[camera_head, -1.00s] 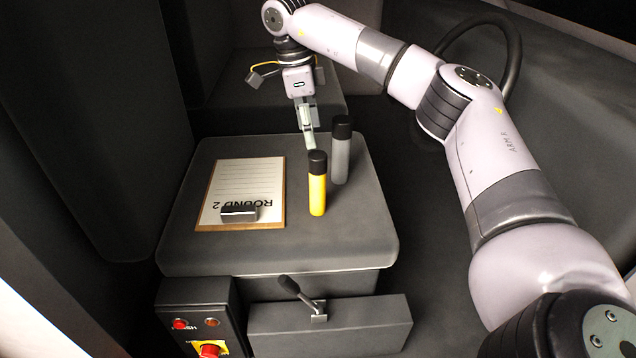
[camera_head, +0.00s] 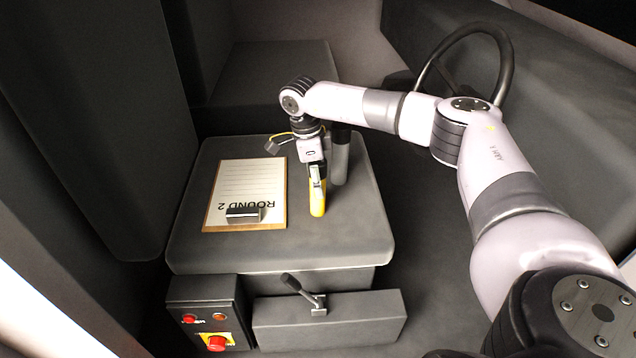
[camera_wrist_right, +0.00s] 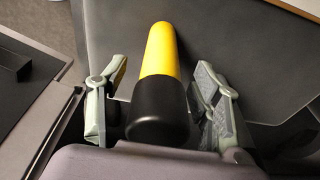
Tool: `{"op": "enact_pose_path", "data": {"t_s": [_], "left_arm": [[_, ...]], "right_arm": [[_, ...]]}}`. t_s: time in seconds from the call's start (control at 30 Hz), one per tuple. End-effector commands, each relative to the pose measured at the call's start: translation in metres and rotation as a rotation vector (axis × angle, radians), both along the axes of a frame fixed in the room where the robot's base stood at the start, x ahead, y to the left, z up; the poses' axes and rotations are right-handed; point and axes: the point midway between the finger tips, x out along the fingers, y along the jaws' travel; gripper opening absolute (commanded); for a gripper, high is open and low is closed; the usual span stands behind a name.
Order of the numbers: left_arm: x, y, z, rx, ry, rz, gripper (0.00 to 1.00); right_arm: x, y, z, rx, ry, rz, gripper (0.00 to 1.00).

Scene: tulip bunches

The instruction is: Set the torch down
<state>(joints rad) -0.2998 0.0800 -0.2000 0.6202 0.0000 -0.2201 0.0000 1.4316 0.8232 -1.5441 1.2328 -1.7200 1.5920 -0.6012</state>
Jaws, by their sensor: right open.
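The yellow torch (camera_head: 317,208) with a black head stands upright on the dark seat-like surface (camera_head: 350,235). In the right wrist view the torch (camera_wrist_right: 161,52) lies between the two fingers, its black end nearest the camera. My right gripper (camera_head: 317,184) is right over the torch and hides its upper part in the head view. In the wrist view the right gripper (camera_wrist_right: 160,80) is open, with one finger on each side of the torch and visible gaps. My left gripper is not in view.
A grey torch-like cylinder (camera_head: 340,162) with a black top stands just behind the yellow one. A clipboard (camera_head: 250,180) with a paper and a metal clip lies to the left. A lever (camera_head: 300,290) and a red-button box (camera_head: 208,310) are in front. The surface's front right is clear.

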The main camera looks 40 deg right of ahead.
Motion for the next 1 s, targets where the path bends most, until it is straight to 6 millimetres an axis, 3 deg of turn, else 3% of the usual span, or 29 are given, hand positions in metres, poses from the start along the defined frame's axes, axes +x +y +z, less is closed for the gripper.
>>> {"op": "enact_pose_path", "data": {"t_s": [0.17,1.0], "left_arm": [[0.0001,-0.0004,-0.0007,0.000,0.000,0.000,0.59],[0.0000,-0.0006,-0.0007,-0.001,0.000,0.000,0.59]], "right_arm": [[0.0002,0.0000,-0.0006,0.000,0.000,0.000,0.59],[0.0003,0.0003,0.0000,0.000,0.000,0.001,0.04]]}}
